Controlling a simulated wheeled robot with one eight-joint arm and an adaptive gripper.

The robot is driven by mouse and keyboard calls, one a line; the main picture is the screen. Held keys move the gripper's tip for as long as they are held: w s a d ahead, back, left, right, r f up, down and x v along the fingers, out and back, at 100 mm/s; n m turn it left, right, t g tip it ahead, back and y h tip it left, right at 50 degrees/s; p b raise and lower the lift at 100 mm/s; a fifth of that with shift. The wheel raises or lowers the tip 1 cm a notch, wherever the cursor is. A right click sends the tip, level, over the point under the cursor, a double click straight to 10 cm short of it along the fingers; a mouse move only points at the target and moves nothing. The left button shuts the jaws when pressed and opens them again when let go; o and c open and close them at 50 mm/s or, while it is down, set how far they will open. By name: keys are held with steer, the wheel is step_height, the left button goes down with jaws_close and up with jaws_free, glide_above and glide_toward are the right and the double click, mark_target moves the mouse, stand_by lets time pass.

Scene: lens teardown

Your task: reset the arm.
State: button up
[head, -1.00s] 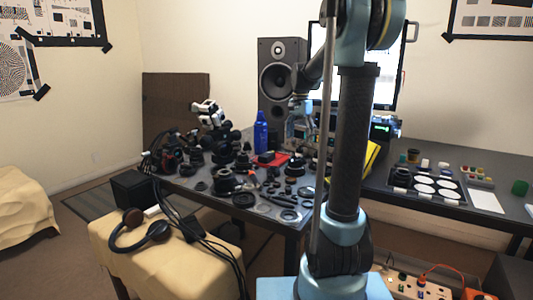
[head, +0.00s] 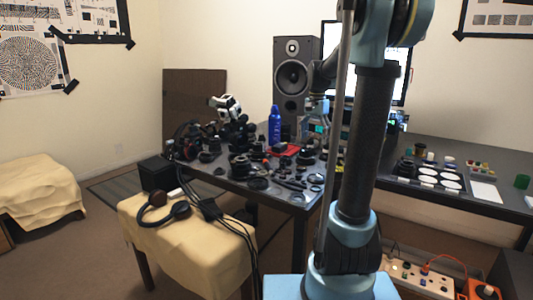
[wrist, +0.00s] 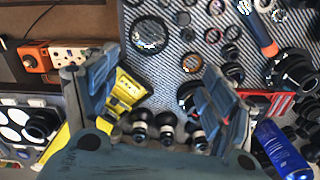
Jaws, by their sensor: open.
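My gripper (wrist: 158,95) is open in the wrist view, its two blue-grey fingers spread wide with nothing held between them. It points down over the workbench. A yellow item (wrist: 126,92) lies below, beside the left finger, and several dark lens parts (wrist: 166,124) show between the fingers; they look apart from the fingers. In the head view my arm (head: 368,150) rises in front of the bench and bends over at the top. Its far end is near the speaker and mostly hidden behind my own links, so the fingers are not clear there.
The workbench (head: 283,194) is crowded with lens parts. A blue bottle (head: 274,126) stands near the speaker (head: 296,75); the bottle is close to the right finger in the wrist view (wrist: 281,152). A cloth-covered stool (head: 190,240) with headphones stands front left. Floor at left is clear.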

steer(key=s+f+n+t, duration=0.1)
steer(key=s+f+n, duration=0.15)
steer(key=s, duration=0.65)
steer(key=s+f+n, duration=0.2)
steer(key=s+f, duration=0.1)
steer(key=s, duration=0.5)
steer(key=s+f+n+t, duration=0.1)
steer(key=s+f+n, duration=0.3)
steer(key=s+f, duration=0.8)
steer(key=shift+s+a, duration=0.2)
steer(key=shift+s, duration=0.9)
steer(key=shift+n, duration=0.25)
steer(key=shift+w+f, duration=0.25)
steer(key=shift+w, duration=0.2)
